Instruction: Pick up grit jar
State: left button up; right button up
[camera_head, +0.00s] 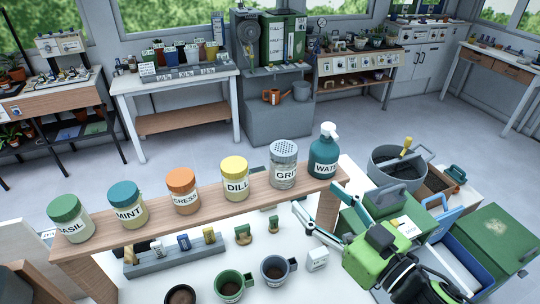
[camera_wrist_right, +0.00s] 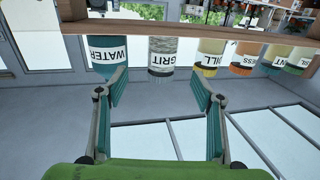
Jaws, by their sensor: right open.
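The grit jar (camera_head: 284,165) is a clear jar with a grey perforated lid and a GRIT label. It stands upright on the wooden shelf, between the dill jar (camera_head: 235,178) and the teal water bottle (camera_head: 324,152). My right gripper (camera_head: 316,197) is open and empty, in front of the shelf to the right of the jar in the head view. In the right wrist view, which is upside down, the grit jar (camera_wrist_right: 172,52) shows beyond and between the two spread fingers (camera_wrist_right: 160,74), apart from them. My left gripper is not in view.
Orange cress (camera_head: 182,190), teal mint (camera_head: 128,204) and green basil (camera_head: 70,218) jars continue along the shelf (camera_head: 205,202). Below are a green mug (camera_head: 229,287), a grey mug (camera_head: 275,270) and a grey rack (camera_head: 170,258). A metal bucket (camera_head: 393,169) stands right.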

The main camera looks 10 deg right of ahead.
aim_at(291, 173)
jog(key=p+x, duration=0.1)
jog(key=x, duration=0.1)
jog(key=p+x, duration=0.1)
jog(key=x, duration=0.2)
jog(key=r+p+x, duration=0.1)
jog(key=x, duration=0.1)
jog(key=shift+w+a, duration=0.1)
jog(key=shift+a, duration=0.25)
jog(key=shift+w+a, duration=0.1)
jog(key=shift+w, duration=0.1)
jog(key=p+x, duration=0.2)
jog(key=x, duration=0.2)
jog(key=shift+w+f+p, duration=0.1)
jog(key=shift+w+p, duration=0.05)
jog(key=shift+p, duration=0.25)
jog(key=shift+w+a+f, duration=0.15)
jog(key=shift+w, duration=0.2)
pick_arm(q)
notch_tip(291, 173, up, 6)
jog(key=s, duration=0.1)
